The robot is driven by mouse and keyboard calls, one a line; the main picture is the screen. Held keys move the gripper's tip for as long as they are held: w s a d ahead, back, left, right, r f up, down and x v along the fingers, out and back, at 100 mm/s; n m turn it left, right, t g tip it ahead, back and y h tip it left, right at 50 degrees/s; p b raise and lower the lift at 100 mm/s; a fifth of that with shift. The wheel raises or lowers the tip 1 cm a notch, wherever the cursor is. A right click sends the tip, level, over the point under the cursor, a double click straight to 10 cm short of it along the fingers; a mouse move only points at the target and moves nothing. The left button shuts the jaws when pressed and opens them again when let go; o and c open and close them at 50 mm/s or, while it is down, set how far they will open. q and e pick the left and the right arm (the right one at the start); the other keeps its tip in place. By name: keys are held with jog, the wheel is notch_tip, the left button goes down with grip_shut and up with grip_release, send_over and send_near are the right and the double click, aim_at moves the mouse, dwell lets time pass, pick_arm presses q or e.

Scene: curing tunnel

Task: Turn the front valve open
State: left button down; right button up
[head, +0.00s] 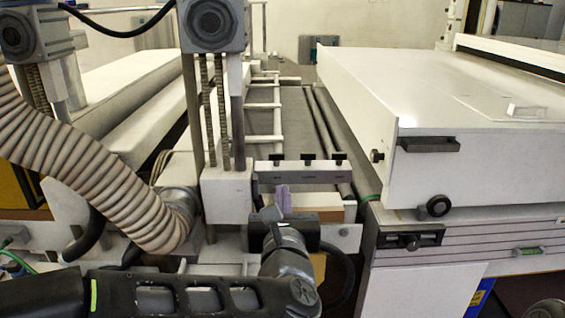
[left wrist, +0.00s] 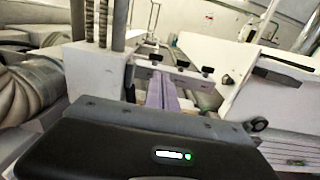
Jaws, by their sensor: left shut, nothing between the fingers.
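A grey bar (head: 330,173) on the machine's near end carries three small black knobs, a left one (head: 277,160), a middle one (head: 309,158) and a right one (head: 340,158). The labels below them are too small to read, and I cannot tell which knob is the front valve. My left gripper (head: 283,190) points away from me with its purple fingers shut and empty, just below the left knob. In the left wrist view the fingers (left wrist: 161,78) reach toward the bar (left wrist: 190,78). Whether they touch it is unclear. My right gripper is not in view.
A ribbed hose (head: 100,175) curves down on the left beside a white post block (head: 227,195). A large white cabinet (head: 465,160) with a black handle (head: 428,144) and a round black knob (head: 437,206) stands on the right. The conveyor (head: 308,125) lies behind the bar.

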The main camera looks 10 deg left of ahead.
aim_at(281, 156)
pick_arm(q)
jog(key=shift+w, duration=0.1)
jog(key=p+x, duration=0.3)
jog(key=x, duration=1)
jog(key=shift+w+a, duration=0.15)
jog(key=shift+w, duration=0.25)
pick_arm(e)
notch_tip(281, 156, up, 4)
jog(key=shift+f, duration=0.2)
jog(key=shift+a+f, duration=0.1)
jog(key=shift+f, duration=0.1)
